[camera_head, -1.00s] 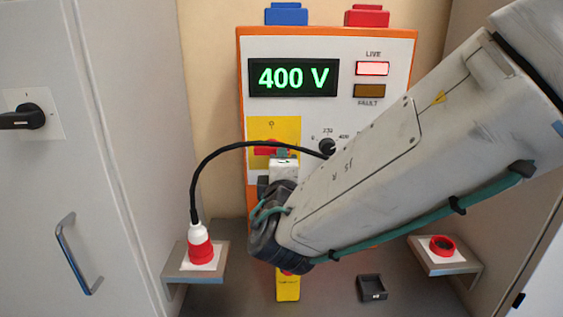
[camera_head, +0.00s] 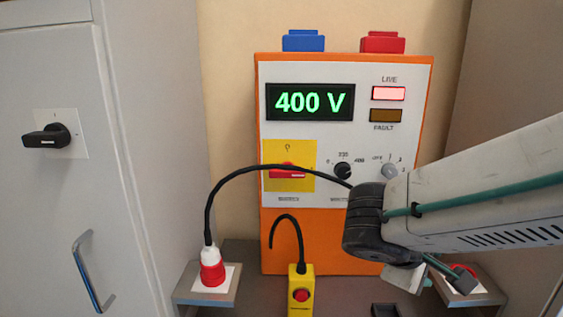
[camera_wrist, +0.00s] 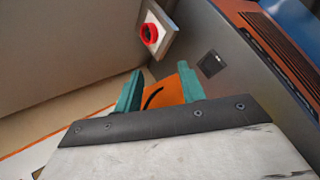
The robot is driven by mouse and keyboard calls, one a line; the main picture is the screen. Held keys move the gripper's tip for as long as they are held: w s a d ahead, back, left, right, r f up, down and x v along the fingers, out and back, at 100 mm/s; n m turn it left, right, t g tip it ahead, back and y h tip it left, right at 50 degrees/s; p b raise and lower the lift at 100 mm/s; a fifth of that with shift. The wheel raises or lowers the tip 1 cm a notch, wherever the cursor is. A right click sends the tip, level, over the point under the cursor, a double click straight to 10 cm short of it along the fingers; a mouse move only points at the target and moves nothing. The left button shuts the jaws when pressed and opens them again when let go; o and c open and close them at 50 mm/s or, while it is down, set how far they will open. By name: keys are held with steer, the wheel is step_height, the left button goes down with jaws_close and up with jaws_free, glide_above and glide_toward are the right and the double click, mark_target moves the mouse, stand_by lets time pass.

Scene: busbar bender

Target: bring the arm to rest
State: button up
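My arm reaches in from the right in the head view and bends down at a dark joint in front of the cabinet's lower right. My gripper is mostly hidden there. In the wrist view, my gripper (camera_wrist: 158,88) shows two teal fingers, apart, with nothing held between them. The orange cabinet (camera_head: 345,240) shows behind them, and a dark curved cable crosses the gap.
A red plug (camera_head: 212,267) stands on the left shelf, its black cable arching toward the cabinet. A yellow pendant (camera_head: 301,308) stands in front. A red socket (camera_wrist: 149,33) sits on the right shelf, near my arm. The display (camera_head: 310,102) reads 400 V; the LIVE lamp is lit.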

steer(key=s+r+m+g+y, duration=0.1)
steer(key=s+m+y, duration=0.3)
steer(key=s, duration=0.2)
steer(key=s+d+r+m+g+y, duration=0.1)
steer(key=s+m+g+y, duration=0.1)
steer(key=s+m+y, duration=0.2)
steer(key=s, duration=0.3)
steer(key=shift+s+d+m, duration=0.2)
steer(key=shift+d+m, duration=0.05)
steer(key=shift+m, duration=0.05)
